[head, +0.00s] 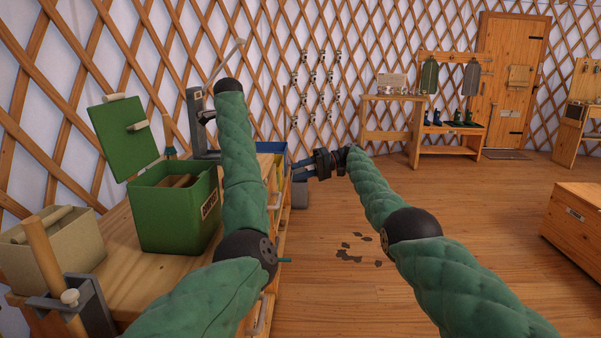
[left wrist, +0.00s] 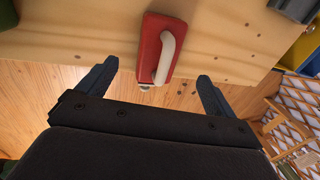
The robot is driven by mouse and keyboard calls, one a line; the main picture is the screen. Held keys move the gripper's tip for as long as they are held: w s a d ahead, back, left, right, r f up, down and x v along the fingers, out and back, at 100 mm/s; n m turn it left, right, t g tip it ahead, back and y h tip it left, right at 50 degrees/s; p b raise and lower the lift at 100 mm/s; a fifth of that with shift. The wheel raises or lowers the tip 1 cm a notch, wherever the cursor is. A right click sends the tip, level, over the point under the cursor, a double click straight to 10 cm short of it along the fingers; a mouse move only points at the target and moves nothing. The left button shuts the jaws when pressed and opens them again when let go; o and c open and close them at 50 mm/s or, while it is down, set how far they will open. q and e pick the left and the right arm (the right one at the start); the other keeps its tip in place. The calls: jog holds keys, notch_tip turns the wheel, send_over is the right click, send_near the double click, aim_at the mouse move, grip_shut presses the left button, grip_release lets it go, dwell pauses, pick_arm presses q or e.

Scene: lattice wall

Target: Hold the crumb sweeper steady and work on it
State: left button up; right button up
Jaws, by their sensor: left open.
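The crumb sweeper (left wrist: 152,38) is a red block with a pale curved handle, lying on the wooden bench top (left wrist: 90,38) at its edge in the left wrist view. My left gripper (left wrist: 157,70) is open, its two dark fingers spread on either side of the sweeper's near end, with a gap on each side. I cannot make out the sweeper in the head view, where my left arm covers part of the bench. My right gripper (head: 308,170) is beyond the bench's right side, away from the sweeper; its jaws are too small to read.
A green box (head: 178,215) with a raised lid and a beige bin (head: 50,250) stand on the bench. Blue and yellow bins (head: 272,152) are at its far end.

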pick_arm(q)
jog(key=shift+w+f, duration=0.25)
jog(key=shift+f, duration=1.05)
jog(key=shift+w+f, duration=0.25)
jog(key=shift+f, duration=1)
jog(key=shift+w+f, duration=0.25)
jog(key=shift+f, duration=1.05)
jog(key=shift+c, duration=0.4)
jog(key=c, duration=1.1)
jog(key=shift+o, duration=1.4)
jog(key=shift+c, duration=0.6)
